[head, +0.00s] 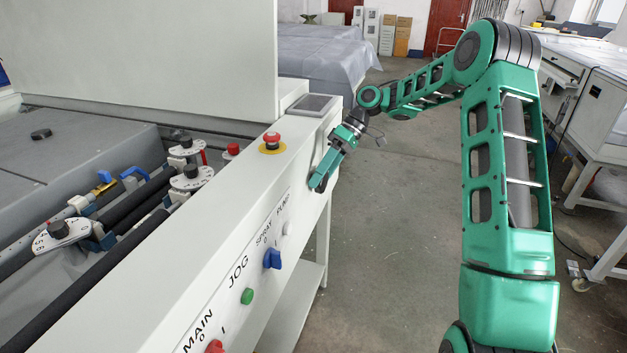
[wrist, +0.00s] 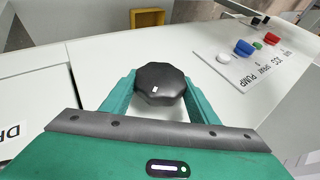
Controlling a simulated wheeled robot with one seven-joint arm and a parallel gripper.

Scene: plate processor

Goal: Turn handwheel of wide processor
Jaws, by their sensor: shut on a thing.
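A red emergency button (head: 271,140) and a small screen (head: 311,104) sit on top near my gripper. A blue switch (head: 272,258) and green button (head: 247,296) are on the front panel. Open floor (head: 400,250) lies to the right.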

